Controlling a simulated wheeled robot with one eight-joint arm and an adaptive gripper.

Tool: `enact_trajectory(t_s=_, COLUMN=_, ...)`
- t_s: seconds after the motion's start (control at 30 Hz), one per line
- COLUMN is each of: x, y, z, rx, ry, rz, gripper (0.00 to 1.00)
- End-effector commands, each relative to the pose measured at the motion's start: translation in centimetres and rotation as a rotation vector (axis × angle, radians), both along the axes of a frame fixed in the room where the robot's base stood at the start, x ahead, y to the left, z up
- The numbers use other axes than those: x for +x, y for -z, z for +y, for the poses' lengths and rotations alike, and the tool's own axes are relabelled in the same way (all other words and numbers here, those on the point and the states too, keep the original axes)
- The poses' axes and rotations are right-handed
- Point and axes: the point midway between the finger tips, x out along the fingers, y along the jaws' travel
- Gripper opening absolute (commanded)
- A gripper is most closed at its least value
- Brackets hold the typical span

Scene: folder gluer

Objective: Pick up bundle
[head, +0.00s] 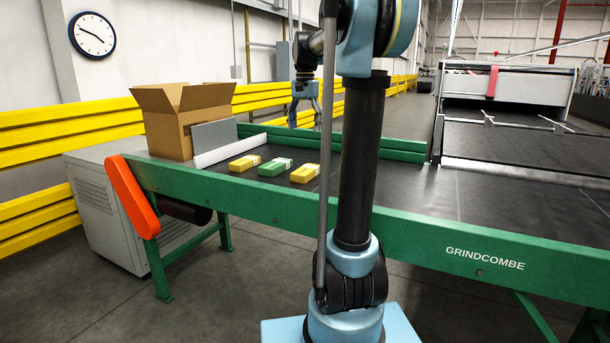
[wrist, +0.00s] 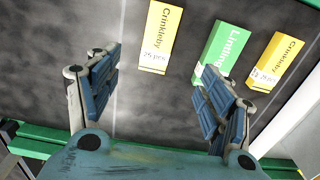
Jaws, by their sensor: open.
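Three flat bundles lie in a row on the dark conveyor belt. In the head view they are a yellow bundle (head: 245,163) at left, a green bundle (head: 275,167) in the middle and another yellow bundle (head: 305,173) at right. My gripper (head: 303,105) is above the belt's far side, behind the bundles in that view. In the wrist view my gripper (wrist: 160,95) is open and empty. There the "Crinkleby" yellow bundle (wrist: 163,35) lies beyond the gap between the fingers, the green "Lintling" bundle (wrist: 222,55) is partly behind the right finger, and the other yellow bundle (wrist: 277,60) is farther right.
An open cardboard box (head: 185,125) stands at the belt's left end, beside a grey plate (head: 214,136) and a white bar (head: 218,153). Green rails (head: 390,148) edge the conveyor. The belt right of the bundles (head: 440,190) is clear.

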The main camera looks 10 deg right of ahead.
Motion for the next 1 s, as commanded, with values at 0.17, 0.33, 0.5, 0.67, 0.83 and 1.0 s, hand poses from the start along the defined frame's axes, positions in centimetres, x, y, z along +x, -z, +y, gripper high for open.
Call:
enact_trajectory(t_s=0.17, x=0.1, y=2.0, z=-0.2, rx=0.000, ry=0.006, rz=0.001, gripper=0.73)
enact_trajectory(t_s=0.33, x=0.1, y=4.9, z=-0.3, rx=0.001, ry=0.006, rz=0.001, gripper=0.73)
enact_trajectory(t_s=0.5, x=0.1, y=7.8, z=-0.3, rx=0.000, ry=0.006, rz=0.000, gripper=0.73)
enact_trajectory(t_s=0.67, x=0.1, y=10.2, z=-0.3, rx=0.000, ry=0.006, rz=0.000, gripper=0.73)
enact_trajectory(t_s=0.83, x=0.1, y=11.7, z=-0.3, rx=0.000, ry=0.006, rz=0.000, gripper=0.73)
enact_trajectory(t_s=1.0, x=0.2, y=12.6, z=-0.4, rx=0.000, ry=0.006, rz=0.000, gripper=0.73)
